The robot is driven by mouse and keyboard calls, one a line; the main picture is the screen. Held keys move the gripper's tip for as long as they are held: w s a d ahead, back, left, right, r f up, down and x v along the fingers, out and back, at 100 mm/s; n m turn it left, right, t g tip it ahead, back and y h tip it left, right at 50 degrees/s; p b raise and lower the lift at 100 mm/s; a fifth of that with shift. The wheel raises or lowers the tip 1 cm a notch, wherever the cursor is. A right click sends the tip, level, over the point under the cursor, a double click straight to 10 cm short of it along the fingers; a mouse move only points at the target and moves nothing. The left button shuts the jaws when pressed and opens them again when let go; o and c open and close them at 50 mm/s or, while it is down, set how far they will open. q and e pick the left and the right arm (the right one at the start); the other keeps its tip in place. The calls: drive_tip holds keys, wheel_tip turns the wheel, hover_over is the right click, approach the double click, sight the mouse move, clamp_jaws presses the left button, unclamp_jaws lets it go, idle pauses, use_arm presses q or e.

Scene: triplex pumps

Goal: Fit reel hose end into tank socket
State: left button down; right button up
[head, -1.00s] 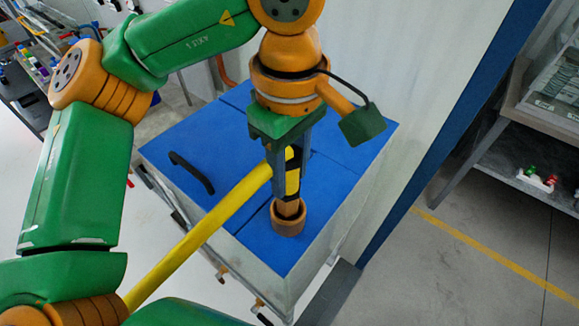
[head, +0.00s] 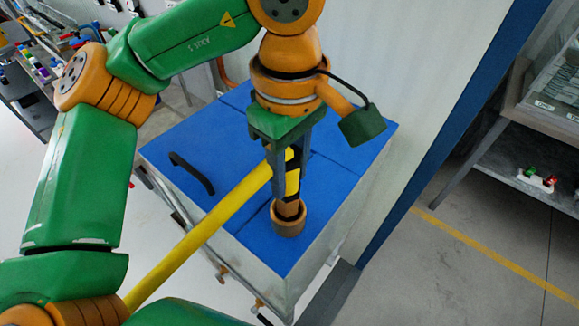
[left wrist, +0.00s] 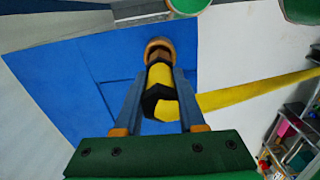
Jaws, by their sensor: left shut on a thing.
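My left gripper (head: 290,168) points down over the tank and is shut on the reel hose end (head: 292,186), a yellow piece with black bands and a copper-coloured tip. The tank socket (head: 288,224) is a brown ring on the tank's blue top (head: 345,178). The hose end stands nearly upright over the socket, its tip at or inside the ring; how deep it sits I cannot tell. In the left wrist view, the fingers (left wrist: 160,75) flank the hose end (left wrist: 160,95), and the socket (left wrist: 158,46) lies just beyond it. My right gripper is not in view.
The yellow hose (head: 205,230) runs from the hose end down to the lower left. A black handle (head: 192,172) stands on the tank top. A pale wall is behind the tank, and a grey shelf (head: 500,150) is at right. Floor is clear at lower right.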

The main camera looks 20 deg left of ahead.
use_arm(q)
drive_tip(key=shift+f+b, duration=0.35)
idle(0.3)
drive_tip(key=shift+r, duration=0.15)
drive_tip(key=shift+r+p, duration=0.25)
drive_tip(key=shift+p, duration=0.15)
idle(0.6)
idle(0.6)
drive_tip(key=shift+f, duration=0.4)
